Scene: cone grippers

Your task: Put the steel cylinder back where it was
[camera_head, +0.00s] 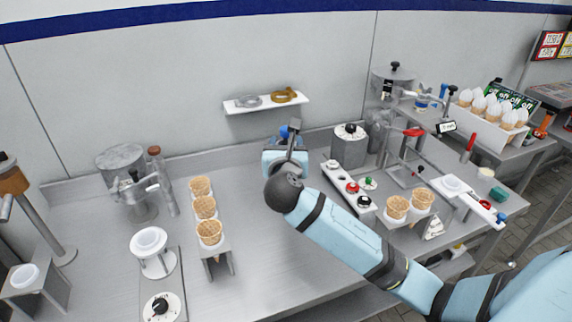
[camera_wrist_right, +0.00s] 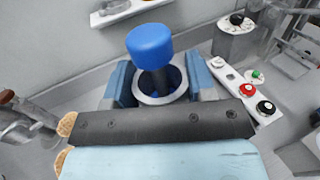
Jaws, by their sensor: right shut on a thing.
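My right gripper (camera_head: 287,160) is over the back middle of the steel counter, in front of the back wall. In the right wrist view its two blue fingers (camera_wrist_right: 160,83) are shut on a steel cylinder (camera_wrist_right: 150,101), one on each side. The cylinder shows as a round rim with a dark stem and a blue knob (camera_wrist_right: 152,45) rising from it. The blue knob also shows behind my gripper in the head view (camera_head: 284,131). My gripper hides the cylinder's lower part, so I cannot tell whether it touches the counter. My left gripper is not in view.
A white wall shelf (camera_head: 266,105) holds a grey ring and a brown ring. A panel with coloured knobs (camera_head: 345,185) and a grey canister (camera_head: 349,148) stand to the right. A stand with several waffle cones (camera_head: 209,232) is left. The counter's front middle (camera_head: 270,270) is clear.

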